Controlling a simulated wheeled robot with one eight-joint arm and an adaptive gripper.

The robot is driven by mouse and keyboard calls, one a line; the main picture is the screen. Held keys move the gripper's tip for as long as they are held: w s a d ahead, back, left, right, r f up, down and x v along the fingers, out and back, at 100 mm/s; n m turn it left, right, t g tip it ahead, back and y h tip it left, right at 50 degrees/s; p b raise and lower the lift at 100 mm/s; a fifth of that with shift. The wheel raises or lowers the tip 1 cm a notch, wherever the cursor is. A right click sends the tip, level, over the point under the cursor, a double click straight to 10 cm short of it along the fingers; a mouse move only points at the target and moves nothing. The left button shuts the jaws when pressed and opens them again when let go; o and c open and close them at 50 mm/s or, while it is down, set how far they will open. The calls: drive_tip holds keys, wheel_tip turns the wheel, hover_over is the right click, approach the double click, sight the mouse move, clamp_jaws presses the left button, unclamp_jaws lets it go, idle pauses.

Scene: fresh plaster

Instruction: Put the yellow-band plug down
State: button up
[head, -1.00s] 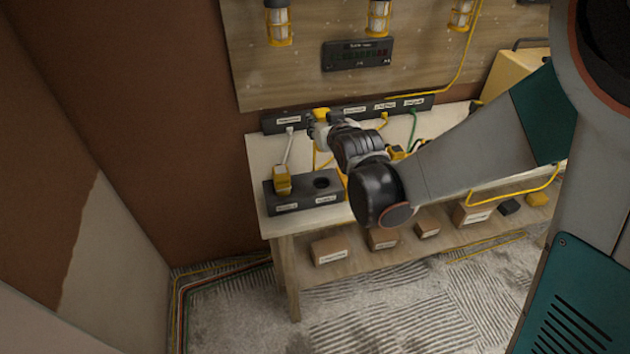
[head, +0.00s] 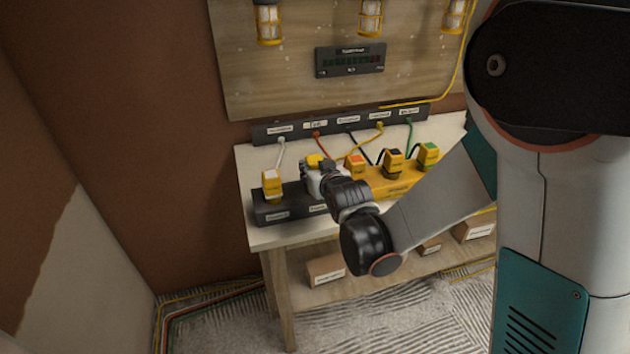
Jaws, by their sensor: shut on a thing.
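The yellow-band plug (head: 316,160) shows as a yellow body at my gripper; its band is hidden. My gripper (head: 322,178) is shut on it, over the right part of the black two-socket block (head: 262,215). The socket beneath is hidden by my gripper, so I cannot tell whether the plug touches or sits in it. A yellow cord runs from the back strip (head: 262,133) down toward my gripper.
A white-band plug (head: 271,185) stands in the block's left socket. Right of my gripper, a yellow block (head: 405,187) carries orange (head: 355,163), black (head: 393,162) and green-band (head: 428,153) plugs. Boxes (head: 326,270) lie on the lower shelf.

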drive_tip(key=shift+f+b, duration=0.4)
drive_tip(key=shift+f, duration=0.65)
drive_tip(key=shift+f, duration=0.15)
drive_tip(key=o, duration=1.1)
drive_tip(key=shift+r, duration=0.25)
drive_tip(key=p+v, duration=0.3)
drive_tip(key=v, duration=0.9)
